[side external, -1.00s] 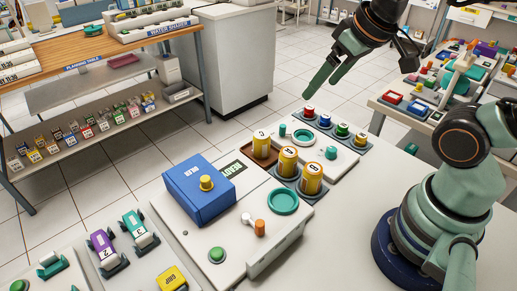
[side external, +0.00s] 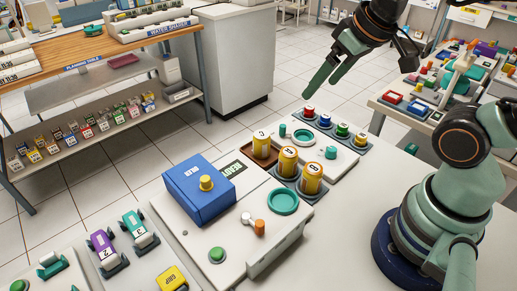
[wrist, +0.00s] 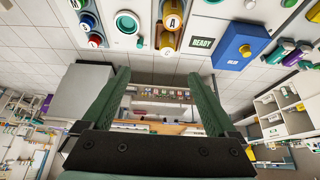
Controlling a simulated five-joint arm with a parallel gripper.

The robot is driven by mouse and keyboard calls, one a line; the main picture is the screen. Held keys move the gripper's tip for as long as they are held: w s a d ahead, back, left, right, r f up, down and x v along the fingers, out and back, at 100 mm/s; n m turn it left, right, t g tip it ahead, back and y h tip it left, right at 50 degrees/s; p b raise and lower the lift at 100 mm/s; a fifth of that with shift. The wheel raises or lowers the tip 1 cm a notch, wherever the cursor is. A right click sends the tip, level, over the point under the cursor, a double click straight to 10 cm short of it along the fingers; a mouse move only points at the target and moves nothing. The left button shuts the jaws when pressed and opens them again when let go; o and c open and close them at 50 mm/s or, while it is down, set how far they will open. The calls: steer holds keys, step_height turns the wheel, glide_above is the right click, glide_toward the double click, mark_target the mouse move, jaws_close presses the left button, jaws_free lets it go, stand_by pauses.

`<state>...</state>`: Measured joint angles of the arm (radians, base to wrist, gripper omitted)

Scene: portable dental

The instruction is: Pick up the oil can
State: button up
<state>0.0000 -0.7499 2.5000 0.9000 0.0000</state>
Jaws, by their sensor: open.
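I cannot tell which is the oil can. The wrist view shows a yellow can marked A (wrist: 173,22) at the top. My gripper (side external: 318,84) hangs above and behind the panel, apart from all cans. In the wrist view its two green fingers (wrist: 160,76) are spread, with nothing between them.
A blue box (side external: 198,190) with a yellow knob stands left of the cans. A teal ring dish (side external: 283,202) lies before them, and coloured knobs (side external: 326,121) line the back edge. Shelves (side external: 100,125) stand at far left.

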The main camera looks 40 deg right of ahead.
steer(key=c, duration=0.3)
stand_by(0.4)
steer(key=n+g, duration=0.6)
steer(key=n, duration=1.2)
glide_above(314, 168)
step_height(314, 168, down, 10)
steer(key=shift+f, duration=6.1)
